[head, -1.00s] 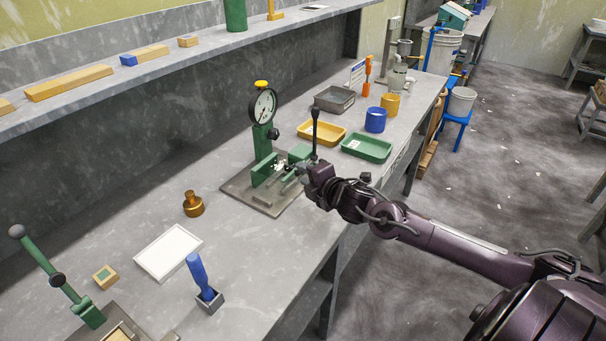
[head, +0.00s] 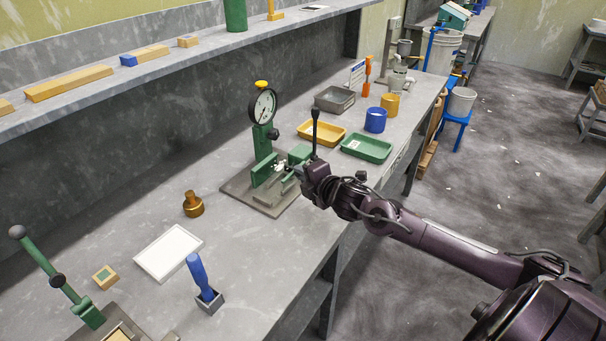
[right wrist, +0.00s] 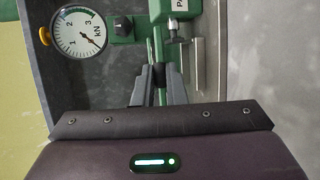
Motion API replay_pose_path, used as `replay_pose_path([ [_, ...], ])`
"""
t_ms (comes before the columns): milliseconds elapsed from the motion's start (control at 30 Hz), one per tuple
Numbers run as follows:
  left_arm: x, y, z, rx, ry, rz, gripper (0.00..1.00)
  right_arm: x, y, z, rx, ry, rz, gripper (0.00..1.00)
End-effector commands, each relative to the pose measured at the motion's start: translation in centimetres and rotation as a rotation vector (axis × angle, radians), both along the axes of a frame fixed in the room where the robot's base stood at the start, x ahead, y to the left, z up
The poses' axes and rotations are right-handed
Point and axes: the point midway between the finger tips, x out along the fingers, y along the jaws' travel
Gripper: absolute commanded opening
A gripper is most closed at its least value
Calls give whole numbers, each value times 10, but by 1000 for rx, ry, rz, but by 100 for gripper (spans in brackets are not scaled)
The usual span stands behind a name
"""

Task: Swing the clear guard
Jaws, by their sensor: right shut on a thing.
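The green press (head: 263,140) stands on a grey base plate (head: 238,196) on the bench, with a round white dial (head: 262,106). In the right wrist view, the dial (right wrist: 78,32) and a green bar (right wrist: 159,38) show. My right gripper (head: 306,172) is at the press's right side. In the right wrist view, its fingers (right wrist: 158,86) are shut on a small dark handle (right wrist: 159,74) next to the green bar. A black ball-topped lever (head: 315,130) rises by the gripper. I cannot make out the clear guard's panel. My left gripper is out of view.
Green (head: 366,148) and yellow (head: 321,132) trays lie beyond the press. The bench front edge runs below my right arm.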

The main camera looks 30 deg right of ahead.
Motion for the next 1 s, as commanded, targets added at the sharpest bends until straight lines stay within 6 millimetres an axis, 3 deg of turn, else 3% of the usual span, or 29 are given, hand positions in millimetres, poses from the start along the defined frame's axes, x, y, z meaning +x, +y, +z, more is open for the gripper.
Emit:
replay_pose_path([
  [233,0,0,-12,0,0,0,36,-1,-1,-18,0,2,0,0],
  [467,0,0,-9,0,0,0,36,-2,-1,-18,-1,6,1,0],
  [500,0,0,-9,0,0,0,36,-2,-1,-18,-1,6,1,15],
  [633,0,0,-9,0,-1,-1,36,-2,-1,-18,0,5,0,32],
  [1000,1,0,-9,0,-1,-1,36,-4,-1,-16,0,2,0,33],
])
